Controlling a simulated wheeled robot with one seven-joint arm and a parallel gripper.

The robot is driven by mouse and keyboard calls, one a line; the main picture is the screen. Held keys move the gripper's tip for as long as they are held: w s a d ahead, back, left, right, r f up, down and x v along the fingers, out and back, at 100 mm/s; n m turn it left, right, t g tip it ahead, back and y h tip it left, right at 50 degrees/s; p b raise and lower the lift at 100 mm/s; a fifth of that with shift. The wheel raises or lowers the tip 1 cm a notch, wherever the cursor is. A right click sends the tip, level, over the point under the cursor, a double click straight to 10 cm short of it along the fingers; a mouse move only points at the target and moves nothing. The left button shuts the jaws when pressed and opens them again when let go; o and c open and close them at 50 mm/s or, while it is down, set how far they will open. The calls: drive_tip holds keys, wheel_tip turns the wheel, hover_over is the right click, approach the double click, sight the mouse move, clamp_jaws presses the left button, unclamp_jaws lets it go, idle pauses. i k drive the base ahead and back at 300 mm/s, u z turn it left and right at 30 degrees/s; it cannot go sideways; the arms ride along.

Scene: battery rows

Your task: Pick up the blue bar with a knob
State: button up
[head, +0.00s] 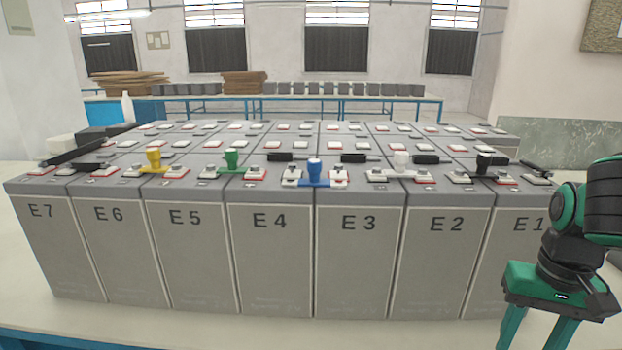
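The blue bar with a knob (315,172) lies across the tops of the front batteries E4 (270,255) and E3 (358,260), between their light terminals. Its knob stands upright. My gripper (535,338) is at the lower right, in front of battery E1 (520,240), pointing down and well apart from the bar. Its two green fingers are spread with a gap between them and nothing seen in it. The fingertips are cut off by the lower picture edge.
Similar knobbed bars in yellow (153,160), green (232,162), white (401,163) and black (484,164) sit along the same front row. Several black pieces (280,157) lie just behind. A bare table strip (210,322) runs before the batteries.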

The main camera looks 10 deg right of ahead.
sight(314, 166)
drive_tip(key=u, duration=0.6)
drive_tip(key=k, duration=1.6)
drive_tip(key=z, duration=0.85)
drive_tip(key=i, duration=1.05)
drive_tip(key=u, duration=0.05)
